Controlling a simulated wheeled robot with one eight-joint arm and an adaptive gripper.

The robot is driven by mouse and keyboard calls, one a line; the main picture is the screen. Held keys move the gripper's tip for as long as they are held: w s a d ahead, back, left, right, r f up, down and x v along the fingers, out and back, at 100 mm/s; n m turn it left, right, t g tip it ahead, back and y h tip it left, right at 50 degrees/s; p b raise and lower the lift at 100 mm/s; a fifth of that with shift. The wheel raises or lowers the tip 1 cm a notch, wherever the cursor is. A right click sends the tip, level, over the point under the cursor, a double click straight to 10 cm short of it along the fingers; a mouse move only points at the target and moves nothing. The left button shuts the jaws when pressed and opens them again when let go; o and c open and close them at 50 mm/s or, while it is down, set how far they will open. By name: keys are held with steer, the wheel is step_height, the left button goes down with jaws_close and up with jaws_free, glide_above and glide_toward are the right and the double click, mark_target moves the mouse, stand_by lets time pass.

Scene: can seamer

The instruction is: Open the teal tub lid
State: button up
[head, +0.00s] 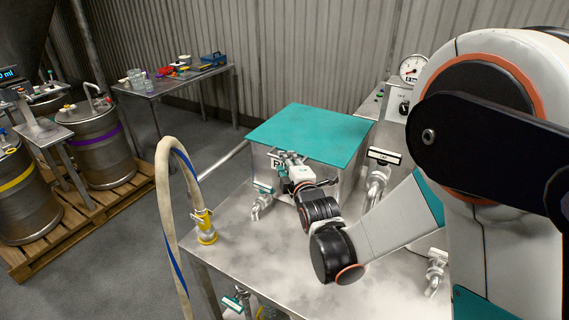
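The teal lid (312,132) lies flat and looks shut on top of a pale metal tub (346,182) at the back of the steel table. My gripper (283,158) is at the lid's near edge, in front of the tub's front wall. Its fingers are small and partly hidden by my wrist, so I cannot tell whether they are open, shut or touching the lid. A label on the tub's front is partly covered by my gripper.
A cream hose with a yellow fitting (204,226) rises at the table's left edge. A gauge (413,68) and switch box are behind right. Kegs (100,145) stand on a pallet at left.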

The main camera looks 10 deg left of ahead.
steer(key=shift+b+x, duration=0.3)
steer(key=shift+x, duration=1.3)
jaws_close()
